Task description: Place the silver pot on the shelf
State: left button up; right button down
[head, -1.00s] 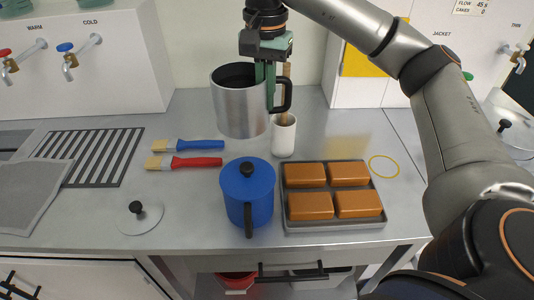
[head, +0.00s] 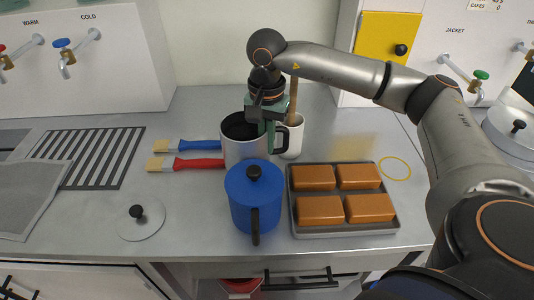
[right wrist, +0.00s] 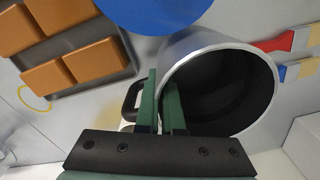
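The silver pot (head: 232,150) is upright on or just above the steel counter, behind the blue pot; its base is hidden. My right gripper (head: 270,135) is shut on its wall by the black handle, one finger inside and one outside. The right wrist view shows the silver pot's dark inside (right wrist: 225,92) and the two green fingers (right wrist: 161,105) at its rim. My left gripper is not in view. I cannot make out the shelf for certain; an open space under the counter holds a red container (head: 240,285).
The blue lidded pot (head: 252,205) stands directly in front of the silver pot. A tray (head: 345,231) of orange-brown blocks is to the right, a white holder (head: 292,142) behind. Two brushes (head: 195,164) and a loose lid (head: 140,220) lie left.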

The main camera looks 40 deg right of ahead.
jog(key=shift+f, duration=2.1)
jog(key=c, duration=1.1)
grip_release()
jog(key=shift+o, duration=0.2)
